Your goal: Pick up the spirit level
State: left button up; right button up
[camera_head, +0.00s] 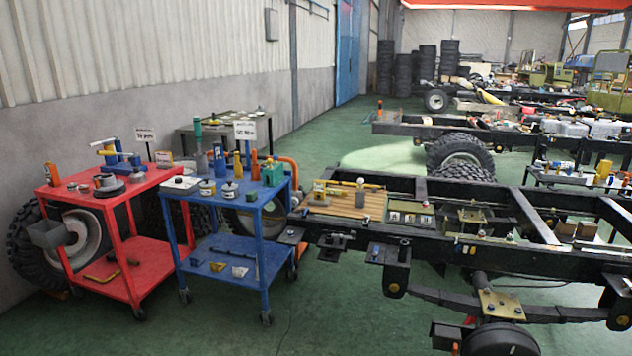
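I cannot make out a spirit level for certain in the head view. A wooden board (345,204) lies on the near chassis frame (425,247) with small items on it. One of them is a low yellowish piece (327,189) near its back left, too small to identify. A grey cylinder with a light top (360,193) stands on the board. Neither of my grippers is in view.
A red cart (105,191) and a blue cart (222,201) stand at left, both crowded with tools and cans. Wheels lean near the wall behind them. More chassis frames fill the right and back. Green floor (230,325) is free in front.

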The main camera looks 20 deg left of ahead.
aim_at(330, 191)
jog(key=i+j, duration=0.35)
jog(key=j, duration=0.15)
jog(key=i+j, duration=0.3)
jog(key=j, duration=0.2)
jog(key=i+j, duration=0.35)
jog(key=j, duration=0.15)
jog(key=i+j, duration=0.35)
jog(key=j, duration=0.15)
jog(key=z, duration=0.85)
